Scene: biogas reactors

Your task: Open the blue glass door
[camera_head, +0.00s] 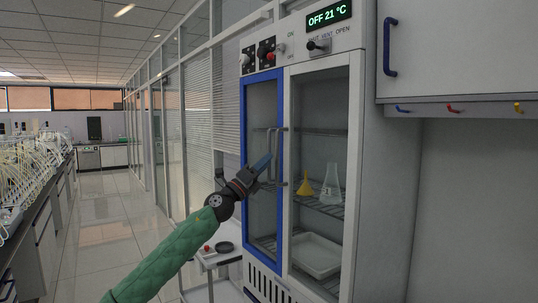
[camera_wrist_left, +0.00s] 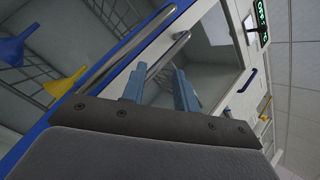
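The blue-framed glass door (camera_head: 245,160) is the left door of a white cabinet and appears shut. A grey vertical bar handle (camera_head: 270,143) stands at its right side. My left gripper (camera_head: 262,165) is in front of the door near the handle's lower half. In the left wrist view, its two blue-grey fingers (camera_wrist_left: 160,88) are apart, so it is open. A metal handle bar (camera_wrist_left: 170,54) runs diagonally just beyond the fingers, by the blue door frame (camera_wrist_left: 140,38). I cannot tell whether the bar is between the fingers or touching them. My right gripper is not in view.
The white-framed right door shows a yellow funnel (camera_head: 305,187), a clear flask (camera_head: 331,183) and a white tray (camera_head: 316,255). Knobs and a display (camera_head: 329,16) are above. A small table (camera_head: 215,257) stands left of the cabinet. The tiled aisle (camera_head: 105,230) is clear.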

